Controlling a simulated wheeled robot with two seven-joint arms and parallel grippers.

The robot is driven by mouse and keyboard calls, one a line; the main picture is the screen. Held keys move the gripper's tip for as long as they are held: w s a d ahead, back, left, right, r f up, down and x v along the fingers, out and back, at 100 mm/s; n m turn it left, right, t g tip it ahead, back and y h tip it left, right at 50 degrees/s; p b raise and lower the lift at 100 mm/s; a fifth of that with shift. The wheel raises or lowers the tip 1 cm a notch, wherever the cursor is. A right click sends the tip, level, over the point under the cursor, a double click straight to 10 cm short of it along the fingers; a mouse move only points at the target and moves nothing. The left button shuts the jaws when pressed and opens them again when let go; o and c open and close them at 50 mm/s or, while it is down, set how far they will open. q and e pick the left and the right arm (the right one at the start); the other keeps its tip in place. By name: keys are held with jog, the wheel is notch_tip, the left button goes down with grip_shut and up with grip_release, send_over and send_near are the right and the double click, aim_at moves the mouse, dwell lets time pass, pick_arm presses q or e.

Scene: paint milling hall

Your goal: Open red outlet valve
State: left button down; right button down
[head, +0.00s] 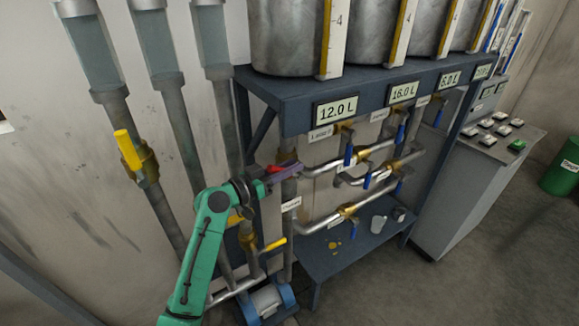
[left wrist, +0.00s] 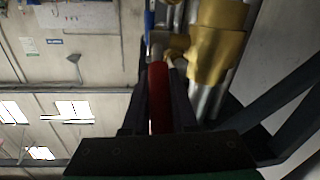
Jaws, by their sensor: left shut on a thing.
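The red outlet valve handle (head: 275,169) shows as a small red piece between the dark fingers of my left gripper (head: 292,170). A brass valve body (head: 287,157) sits just behind it on the vertical pipe, partly hidden by the gripper. In the left wrist view the red handle (left wrist: 158,98) lies lengthwise between the two dark fingers, and the gripper is shut on it. The brass body (left wrist: 215,42) is beyond the fingertips. My right gripper is in neither view.
Blue-handled valves (head: 348,155) on silver pipes are close to the right. A yellow-handled valve (head: 271,244) is below, and another yellow handle (head: 127,149) is at left. The blue tank shelf (head: 300,92) overhangs. A grey control cabinet (head: 470,180) stands at right.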

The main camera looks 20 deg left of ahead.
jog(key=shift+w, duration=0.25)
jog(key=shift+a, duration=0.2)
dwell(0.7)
